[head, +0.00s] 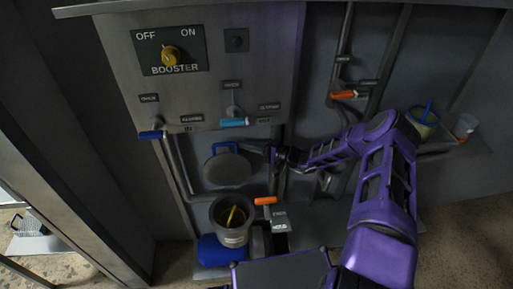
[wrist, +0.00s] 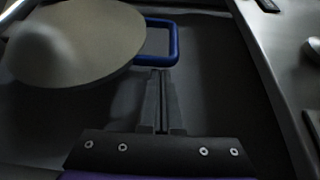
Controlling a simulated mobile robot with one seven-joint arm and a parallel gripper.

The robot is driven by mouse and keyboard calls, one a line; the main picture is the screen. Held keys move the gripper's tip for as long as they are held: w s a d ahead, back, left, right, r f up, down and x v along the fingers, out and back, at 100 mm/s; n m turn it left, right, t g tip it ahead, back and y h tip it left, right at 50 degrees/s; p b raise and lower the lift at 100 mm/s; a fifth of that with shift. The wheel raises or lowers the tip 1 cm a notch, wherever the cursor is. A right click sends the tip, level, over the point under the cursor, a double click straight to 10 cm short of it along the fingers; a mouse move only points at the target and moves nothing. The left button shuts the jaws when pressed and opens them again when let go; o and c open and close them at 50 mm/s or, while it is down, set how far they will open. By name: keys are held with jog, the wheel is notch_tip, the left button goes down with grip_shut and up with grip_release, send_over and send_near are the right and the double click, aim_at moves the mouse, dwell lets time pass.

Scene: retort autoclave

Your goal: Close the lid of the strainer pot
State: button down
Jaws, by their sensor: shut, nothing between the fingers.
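The strainer pot (head: 231,236) is a grey open-topped cylinder at the lower middle of the head view, with something yellow inside. Its round grey lid (head: 228,170) stands open, raised above and behind the pot. A blue loop handle (head: 223,146) sits at the lid's top edge. In the wrist view the lid (wrist: 75,42) fills the upper left and the blue handle (wrist: 173,40) juts out to its right. My gripper (wrist: 160,74) is shut and empty, its tips just short of the handle's lower bar. I cannot tell whether they touch it. In the head view my gripper (head: 248,148) is right of the handle.
An orange-handled valve (head: 266,201) is right of the pot. A panel with a yellow booster knob (head: 171,56) and blue levers (head: 234,122) hangs above the lid. Pipes run behind. A shelf at right holds a yellow-and-blue container (head: 423,122) and a cup (head: 464,126).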

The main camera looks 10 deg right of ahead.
jog(key=shift+x, duration=0.85)
jog(key=shift+s, duration=0.15)
